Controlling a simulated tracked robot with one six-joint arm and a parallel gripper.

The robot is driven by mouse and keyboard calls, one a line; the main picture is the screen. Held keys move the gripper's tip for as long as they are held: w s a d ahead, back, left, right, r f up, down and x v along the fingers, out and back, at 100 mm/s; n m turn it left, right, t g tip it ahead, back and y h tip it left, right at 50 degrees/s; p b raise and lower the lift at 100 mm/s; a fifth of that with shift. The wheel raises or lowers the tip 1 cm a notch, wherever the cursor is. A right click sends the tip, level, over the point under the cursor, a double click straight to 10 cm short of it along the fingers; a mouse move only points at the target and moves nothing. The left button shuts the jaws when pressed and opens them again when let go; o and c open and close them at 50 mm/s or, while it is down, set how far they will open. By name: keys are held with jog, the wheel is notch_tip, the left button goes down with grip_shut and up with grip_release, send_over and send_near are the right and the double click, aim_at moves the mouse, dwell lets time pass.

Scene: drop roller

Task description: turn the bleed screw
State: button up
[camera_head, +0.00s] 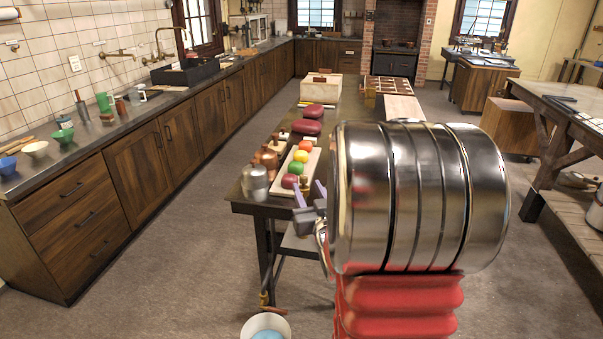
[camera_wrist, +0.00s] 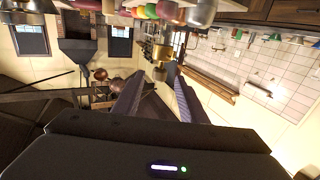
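A small brass fitting (camera_wrist: 161,52), which looks like the bleed screw, shows at the worktable's near edge. In the head view its brass part (camera_head: 303,183) shows between my fingers, mostly hidden by them. My gripper (camera_head: 309,186) is open at the near end of the table. In the wrist view, which looks upside down, my two fingers (camera_wrist: 158,78) are apart with a gap between them. The brass fitting lines up with that gap, close to the fingertips. I cannot tell whether a finger touches it.
The dark worktable (camera_head: 247,205) carries a metal cup (camera_head: 255,182), coloured balls (camera_head: 300,156) on a pale tray and dark red cushions (camera_head: 306,127). A white bucket (camera_head: 249,327) with blue contents stands on the floor below. My arm hides the table's right side. The left aisle floor is clear.

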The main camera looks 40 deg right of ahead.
jog(key=x, duration=0.9)
jog(key=shift+w+d, duration=0.2)
jog(key=shift+w, duration=0.05)
jog(key=shift+c, duration=0.7)
grip_shut()
